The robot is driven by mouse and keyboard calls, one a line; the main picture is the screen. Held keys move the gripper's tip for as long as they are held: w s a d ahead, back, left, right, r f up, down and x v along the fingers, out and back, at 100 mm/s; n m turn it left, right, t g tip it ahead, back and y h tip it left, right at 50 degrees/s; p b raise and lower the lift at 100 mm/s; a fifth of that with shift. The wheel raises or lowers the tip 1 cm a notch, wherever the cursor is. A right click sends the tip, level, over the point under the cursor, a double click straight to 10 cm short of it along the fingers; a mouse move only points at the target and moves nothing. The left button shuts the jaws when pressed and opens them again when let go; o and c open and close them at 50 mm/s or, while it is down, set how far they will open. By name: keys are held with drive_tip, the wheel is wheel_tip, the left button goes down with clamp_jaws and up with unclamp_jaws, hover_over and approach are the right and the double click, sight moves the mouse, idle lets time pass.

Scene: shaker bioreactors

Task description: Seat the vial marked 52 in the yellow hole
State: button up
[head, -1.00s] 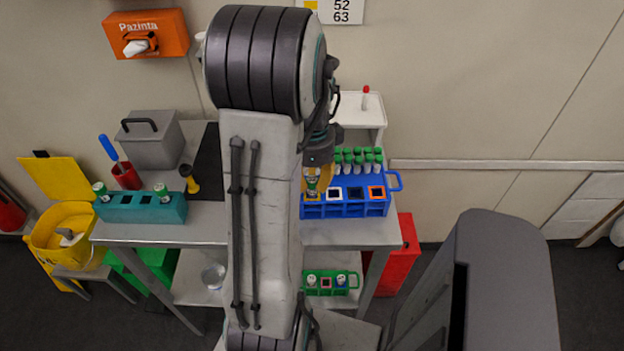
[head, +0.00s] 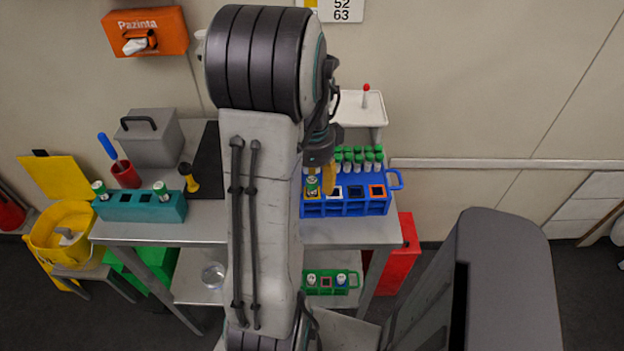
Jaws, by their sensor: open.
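The blue rack (head: 345,209) stands on the right part of the bench, with white, black and orange framed holes showing. A green-capped vial (head: 312,187) stands upright at its left end, where a little yellow shows beside it. The hole's frame is mostly hidden, and I cannot read the vial's number. My gripper (head: 323,178) is open, with a yellow finger just right of and behind the vial's cap. My arm hides the other finger and the area to the left, so contact with the vial is unclear.
Several green-capped vials (head: 358,158) stand behind the blue rack. A teal rack (head: 140,210) with two vials is on the left. A green rack (head: 327,289) sits on the lower shelf.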

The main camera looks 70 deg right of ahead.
drive_tip(key=shift+r, duration=0.1)
wheel_tip(320, 180, up, 12)
idle(0.6)
idle(0.4)
